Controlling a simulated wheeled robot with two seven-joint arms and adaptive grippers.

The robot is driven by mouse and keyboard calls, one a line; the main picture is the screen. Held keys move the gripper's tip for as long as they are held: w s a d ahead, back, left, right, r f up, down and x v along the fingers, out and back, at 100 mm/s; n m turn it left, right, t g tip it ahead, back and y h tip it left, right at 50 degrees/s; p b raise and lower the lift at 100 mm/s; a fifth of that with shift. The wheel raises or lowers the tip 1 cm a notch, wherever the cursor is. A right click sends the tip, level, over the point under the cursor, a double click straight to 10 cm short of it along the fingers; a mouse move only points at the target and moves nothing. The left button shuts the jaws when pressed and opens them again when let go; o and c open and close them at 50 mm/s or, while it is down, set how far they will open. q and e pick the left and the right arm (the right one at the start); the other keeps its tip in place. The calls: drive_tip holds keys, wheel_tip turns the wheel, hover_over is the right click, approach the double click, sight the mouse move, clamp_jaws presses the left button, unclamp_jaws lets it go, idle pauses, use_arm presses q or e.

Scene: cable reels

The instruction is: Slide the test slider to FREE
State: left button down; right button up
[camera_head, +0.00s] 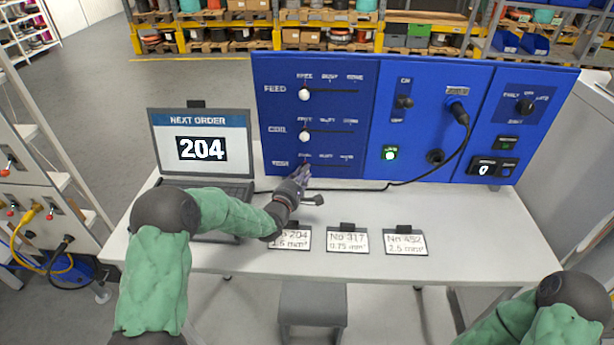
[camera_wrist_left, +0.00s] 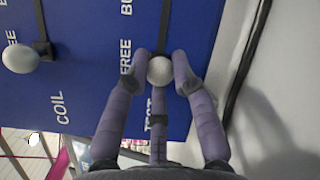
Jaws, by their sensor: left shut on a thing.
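The blue control panel (camera_head: 313,113) stands at the back of the table, with three slider rows, FEED, COIL and TEST. My left gripper (camera_head: 303,172) reaches the left end of the lowest row, TEST, and hides its knob in the head view. In the left wrist view the white round test slider knob (camera_wrist_left: 160,70) sits between my fingers, which are shut on it. It is beside the word FREE (camera_wrist_left: 125,57), at the end of its dark slot near the TEST label. My right gripper is not in view; only part of that arm shows at the lower right.
The FEED knob (camera_head: 304,95) and COIL knob (camera_head: 304,136) stand above, both under FREE. A laptop (camera_head: 203,150) showing 204 is at the left. Several label cards (camera_head: 347,240) lie along the front. A black cable (camera_head: 420,180) runs below the panel.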

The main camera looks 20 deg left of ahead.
use_arm(q)
drive_tip(key=shift+a, duration=0.15)
drive_tip(key=c, duration=1.1)
unclamp_jaws()
drive_tip(key=shift+o, duration=0.4)
drive_tip(key=shift+a, duration=0.2)
drive_tip(key=shift+s+d, duration=0.1)
drive_tip(key=shift+s, duration=0.1)
drive_tip(key=s, duration=1.1)
drive_tip(key=shift+s+a, duration=0.1)
drive_tip(key=shift+a, duration=0.3)
drive_tip(key=shift+s, duration=0.25)
drive_tip(key=shift+f, duration=0.1)
